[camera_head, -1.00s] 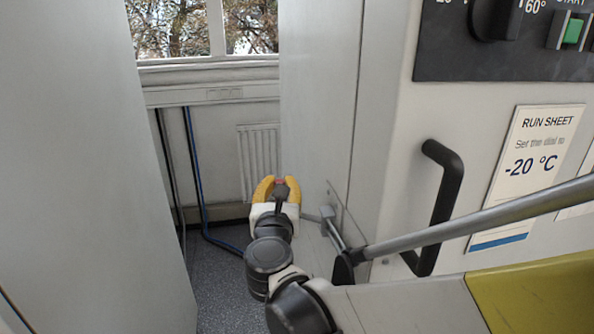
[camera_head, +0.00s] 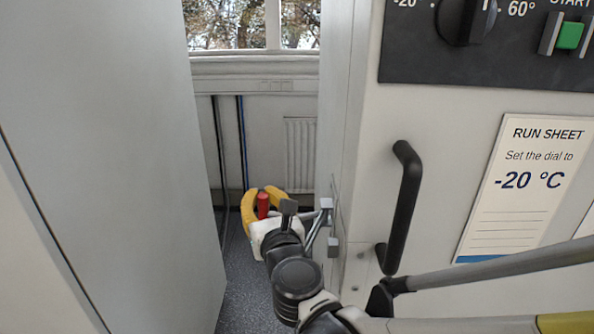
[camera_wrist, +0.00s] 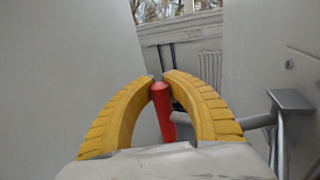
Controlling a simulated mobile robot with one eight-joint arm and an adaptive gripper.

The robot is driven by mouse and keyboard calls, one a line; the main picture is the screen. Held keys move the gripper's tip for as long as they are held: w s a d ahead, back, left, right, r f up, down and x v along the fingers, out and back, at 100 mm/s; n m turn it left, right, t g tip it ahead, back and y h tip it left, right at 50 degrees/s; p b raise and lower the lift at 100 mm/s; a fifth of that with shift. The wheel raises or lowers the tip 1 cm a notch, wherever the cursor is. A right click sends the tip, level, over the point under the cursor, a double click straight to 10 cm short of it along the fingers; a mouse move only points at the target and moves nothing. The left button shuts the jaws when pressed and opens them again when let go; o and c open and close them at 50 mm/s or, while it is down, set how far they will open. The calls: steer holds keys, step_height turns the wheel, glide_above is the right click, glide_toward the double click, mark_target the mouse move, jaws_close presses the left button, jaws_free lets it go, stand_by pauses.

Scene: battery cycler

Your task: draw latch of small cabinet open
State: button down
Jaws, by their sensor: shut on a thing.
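My gripper (camera_head: 263,203) has yellow fingers and is shut on the red grip of the latch (camera_head: 263,205). In the wrist view, the red grip (camera_wrist: 162,112) stands nearly upright between the two yellow fingers (camera_wrist: 163,78). A grey metal bar runs from the grip to a grey bracket (camera_wrist: 291,101) at the right. In the head view, the bracket (camera_head: 327,204) sits on the edge of the cabinet (camera_head: 358,190), right of my gripper. The part of the grip low between the fingers is partly hidden by my gripper.
A black handle (camera_head: 402,205) stands out from the cabinet front. A run sheet (camera_head: 525,185) and a dial panel (camera_head: 400,60) are to its right. A large pale panel (camera_head: 120,140) fills the left. A narrow floor gap (camera_head: 246,275) lies between, with a radiator (camera_head: 301,150) behind.

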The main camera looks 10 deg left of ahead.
steer(key=shift+s+d+f, duration=0.2)
steer(key=shift+s+d, duration=0.1)
steer(key=shift+s, duration=0.3)
steer(key=shift+s, duration=0.15)
steer(key=c, duration=1.6)
jaws_free()
steer(key=o, duration=0.3)
steer(key=shift+s+d+r, duration=0.15)
steer(key=shift+s+r, duration=0.1)
steer(key=shift+s, duration=0.1)
steer(key=shift+o, duration=0.2)
steer(key=shift+w+f, duration=0.1)
steer(key=shift+w, duration=0.1)
steer(key=v, duration=1.2)
